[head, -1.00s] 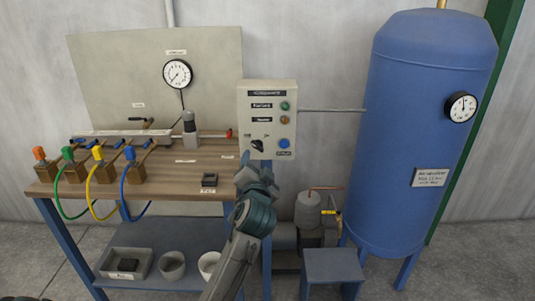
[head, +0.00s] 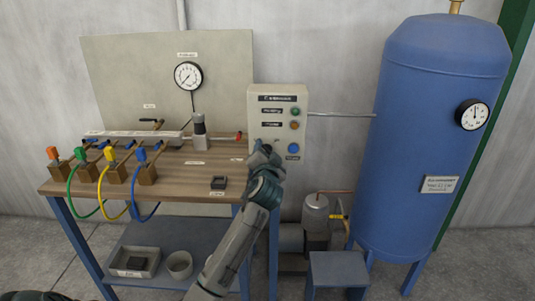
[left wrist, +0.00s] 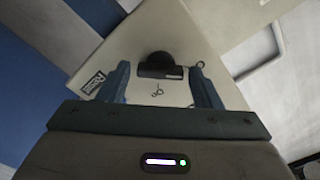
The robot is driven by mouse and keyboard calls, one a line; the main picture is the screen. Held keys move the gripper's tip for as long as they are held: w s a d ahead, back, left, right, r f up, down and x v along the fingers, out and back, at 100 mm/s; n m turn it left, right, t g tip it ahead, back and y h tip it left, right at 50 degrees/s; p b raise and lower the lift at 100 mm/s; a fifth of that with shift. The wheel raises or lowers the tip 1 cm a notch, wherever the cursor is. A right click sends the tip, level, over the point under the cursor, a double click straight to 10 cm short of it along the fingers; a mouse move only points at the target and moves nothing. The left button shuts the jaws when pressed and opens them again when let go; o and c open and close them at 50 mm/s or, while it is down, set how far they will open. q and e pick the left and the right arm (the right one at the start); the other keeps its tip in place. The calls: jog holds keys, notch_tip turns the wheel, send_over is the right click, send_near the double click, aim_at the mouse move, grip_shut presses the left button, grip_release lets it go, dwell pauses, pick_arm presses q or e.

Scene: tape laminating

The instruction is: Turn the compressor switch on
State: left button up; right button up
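The compressor control box (head: 278,100) is a pale panel on the wall, with green, orange and blue round buttons down its right side. My left gripper (head: 262,152) is in front of the box's lower left part and hides the rotary switch in the head view. In the left wrist view, the black switch knob (left wrist: 158,64) shows on the pale panel face. The two fingers of my left gripper (left wrist: 163,84) stand apart, one on each side of the knob, with gaps between; whether the tips reach the knob's depth I cannot tell. My right gripper is not seen.
The blue air tank (head: 435,140) stands right of the box. A wooden workbench (head: 185,180) with hoses, valves and a gauge (head: 188,76) stands to the left. A small blue-grey stand (head: 338,268) and a small compressor unit (head: 316,214) are below the box.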

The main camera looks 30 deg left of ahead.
pick_arm(q)
jog(key=c, duration=0.7)
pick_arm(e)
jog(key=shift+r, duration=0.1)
